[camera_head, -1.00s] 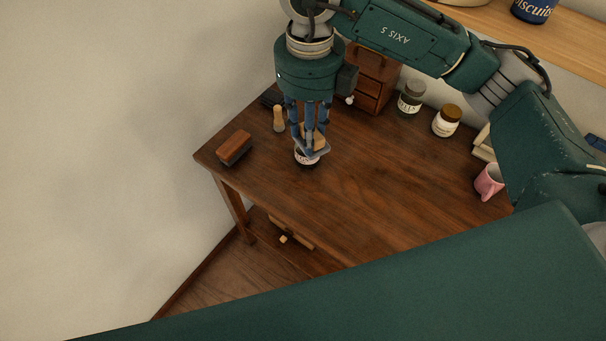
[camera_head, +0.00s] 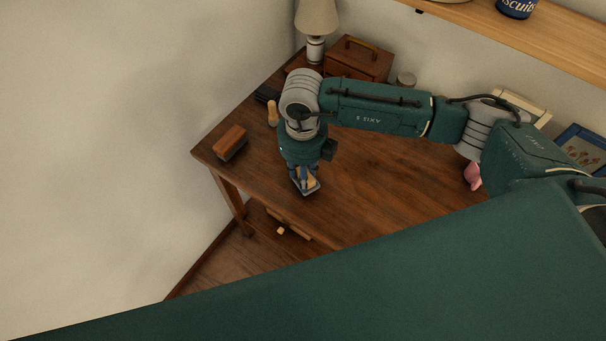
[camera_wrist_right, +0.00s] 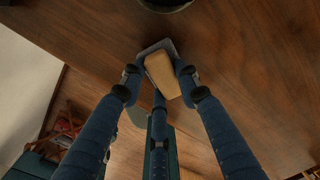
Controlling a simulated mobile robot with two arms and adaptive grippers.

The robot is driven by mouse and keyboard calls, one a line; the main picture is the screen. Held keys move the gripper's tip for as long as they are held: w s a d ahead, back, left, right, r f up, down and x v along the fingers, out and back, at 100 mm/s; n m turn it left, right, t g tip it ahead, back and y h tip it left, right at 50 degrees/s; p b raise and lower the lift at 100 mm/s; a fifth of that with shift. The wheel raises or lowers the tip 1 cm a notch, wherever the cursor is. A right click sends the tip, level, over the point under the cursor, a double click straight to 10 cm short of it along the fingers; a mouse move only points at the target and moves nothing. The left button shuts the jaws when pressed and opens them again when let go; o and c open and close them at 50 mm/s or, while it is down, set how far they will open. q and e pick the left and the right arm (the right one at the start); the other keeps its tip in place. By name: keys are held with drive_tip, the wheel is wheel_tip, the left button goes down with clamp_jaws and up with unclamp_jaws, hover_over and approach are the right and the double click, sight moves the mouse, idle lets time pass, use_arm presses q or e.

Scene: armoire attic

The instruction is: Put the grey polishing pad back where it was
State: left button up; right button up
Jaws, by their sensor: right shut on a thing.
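My right gripper (camera_head: 306,181) is shut on the grey polishing pad (camera_head: 314,189), near the front edge of the desk. In the right wrist view the pad (camera_wrist_right: 149,47) is a flat grey plate with a light wooden grip (camera_wrist_right: 162,74), and the fingers of the right gripper (camera_wrist_right: 160,80) close around that grip. I cannot tell how far the pad is above the desk top (camera_head: 370,200). My left gripper is not in view.
A brown block-shaped brush (camera_head: 230,143) lies at the desk's left edge. A wooden-handled tool (camera_head: 273,113), a dark block (camera_head: 266,93), a lamp (camera_head: 316,20) and a small wooden chest (camera_head: 360,61) are behind. The desk's middle is clear.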

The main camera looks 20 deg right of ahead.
drive_tip(key=shift+f, duration=0.9)
drive_tip(key=o, duration=1)
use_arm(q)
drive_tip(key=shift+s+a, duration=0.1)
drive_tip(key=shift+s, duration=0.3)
use_arm(e)
drive_tip(key=shift+r, duration=0.6)
use_arm(q)
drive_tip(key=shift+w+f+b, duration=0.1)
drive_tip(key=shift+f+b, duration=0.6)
drive_tip(key=shift+b, duration=0.05)
use_arm(e)
wheel_tip(320, 180, up, 11)
drive_tip(key=shift+r, duration=0.1)
